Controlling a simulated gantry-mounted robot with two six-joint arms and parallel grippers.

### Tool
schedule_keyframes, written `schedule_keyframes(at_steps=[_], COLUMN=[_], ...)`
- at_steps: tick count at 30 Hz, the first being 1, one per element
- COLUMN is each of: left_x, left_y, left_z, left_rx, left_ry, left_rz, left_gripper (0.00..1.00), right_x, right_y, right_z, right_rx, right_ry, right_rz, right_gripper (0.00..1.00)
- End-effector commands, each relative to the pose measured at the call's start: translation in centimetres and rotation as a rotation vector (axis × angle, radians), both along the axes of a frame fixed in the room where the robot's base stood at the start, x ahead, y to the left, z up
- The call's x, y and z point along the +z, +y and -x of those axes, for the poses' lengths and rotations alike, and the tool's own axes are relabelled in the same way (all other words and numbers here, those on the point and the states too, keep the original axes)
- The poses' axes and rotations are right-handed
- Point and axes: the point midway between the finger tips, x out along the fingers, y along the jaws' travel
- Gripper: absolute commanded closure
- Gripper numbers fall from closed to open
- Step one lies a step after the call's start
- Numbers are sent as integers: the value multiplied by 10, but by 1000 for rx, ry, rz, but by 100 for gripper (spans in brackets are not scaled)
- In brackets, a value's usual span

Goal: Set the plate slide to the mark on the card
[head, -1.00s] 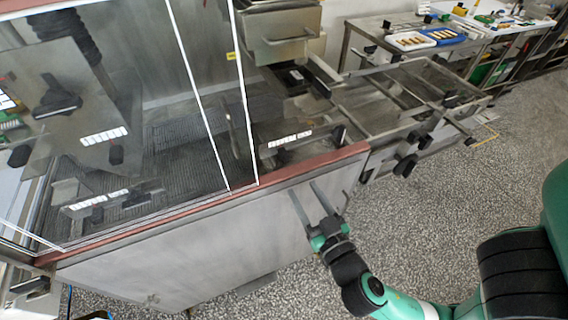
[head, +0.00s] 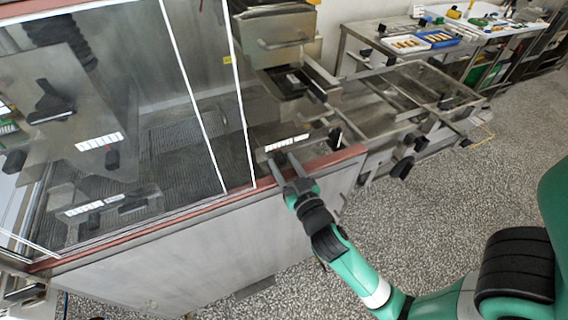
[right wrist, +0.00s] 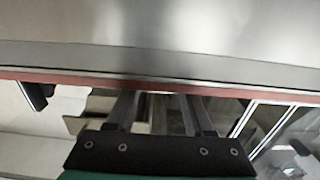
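Several metal plates with white marked strips and black knobs sit in the machine. One strip (head: 287,142) lies just inside the red-brown rim, with a black knob (head: 335,136) at its right. Other strips (head: 99,142) (head: 92,204) show behind the clear panels at left. I cannot tell which is the plate slide or the card, and the marks are too small to read. My right gripper (head: 283,163) is at the rim just below the nearest strip. Its two fingers stand apart in the right wrist view (right wrist: 156,112), with nothing clearly held between them. My left gripper is not seen.
The red-brown rim (head: 140,228) runs along the metal front wall (head: 190,262). Clear panels with white edges cover the left part. A metal frame (head: 395,100) extends at right. A bench with trays (head: 405,43) stands behind.

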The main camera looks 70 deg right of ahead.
Motion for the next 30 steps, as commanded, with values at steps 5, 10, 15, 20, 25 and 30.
schedule_keyframes(at_steps=[5,10,15,20,25,30], left_x=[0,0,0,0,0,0], left_y=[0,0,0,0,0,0], left_z=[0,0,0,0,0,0], left_rx=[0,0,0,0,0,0], left_ry=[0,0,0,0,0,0], left_rz=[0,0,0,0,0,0], left_gripper=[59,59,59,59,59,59], right_x=[0,0,0,0,0,0], right_y=[0,0,0,0,0,0], right_z=[0,0,0,0,0,0], right_rx=[0,0,0,0,0,0], right_ry=[0,0,0,0,0,0], right_rz=[0,0,0,0,0,0], right_gripper=[82,100,100,100,100,100])
